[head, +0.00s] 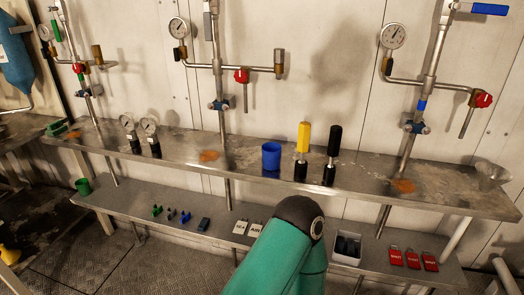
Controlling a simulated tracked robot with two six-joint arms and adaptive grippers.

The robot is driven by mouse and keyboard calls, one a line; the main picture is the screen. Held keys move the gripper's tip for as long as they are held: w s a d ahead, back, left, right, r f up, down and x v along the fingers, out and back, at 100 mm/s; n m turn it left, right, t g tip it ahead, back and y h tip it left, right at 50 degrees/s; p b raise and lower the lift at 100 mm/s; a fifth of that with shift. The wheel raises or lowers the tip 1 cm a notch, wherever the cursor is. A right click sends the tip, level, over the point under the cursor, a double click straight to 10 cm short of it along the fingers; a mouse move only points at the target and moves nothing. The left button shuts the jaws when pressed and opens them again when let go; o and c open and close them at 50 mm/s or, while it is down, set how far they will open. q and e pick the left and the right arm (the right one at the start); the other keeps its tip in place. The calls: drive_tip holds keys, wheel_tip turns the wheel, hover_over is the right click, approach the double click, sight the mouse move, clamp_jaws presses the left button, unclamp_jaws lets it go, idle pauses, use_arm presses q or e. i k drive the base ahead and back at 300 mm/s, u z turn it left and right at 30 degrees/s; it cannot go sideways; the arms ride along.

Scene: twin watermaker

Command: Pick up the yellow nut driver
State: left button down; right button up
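The yellow nut driver (304,137) stands upright on the upper metal shelf (240,165), right of centre, with its yellow handle on top and a dark lower part below. A similar driver with a black handle (334,140) stands just to its right. Neither of my grippers is in view. A green link of one of my arms with a dark joint rises from the bottom centre, in front of the lower shelf and below the driver. Nothing is touching the yellow nut driver.
A blue cup (271,156) stands close left of the yellow driver. Two gauges (150,130) stand farther left. Pipes with red-handled valves (241,76) rise behind the shelf. The lower shelf (140,207) holds tags, small parts and a white box (346,261).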

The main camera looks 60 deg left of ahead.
sight(305, 127)
drive_tip(key=u, duration=0.1)
drive_tip(key=k, duration=0.45)
drive_tip(key=z, duration=0.1)
drive_tip(key=i, duration=0.15)
drive_tip(key=u, duration=1.85)
drive_tip(key=i, duration=0.9)
drive_tip(key=z, duration=0.2)
drive_tip(key=k, duration=0.75)
drive_tip(key=u, duration=0.2)
drive_tip(key=i, duration=0.6)
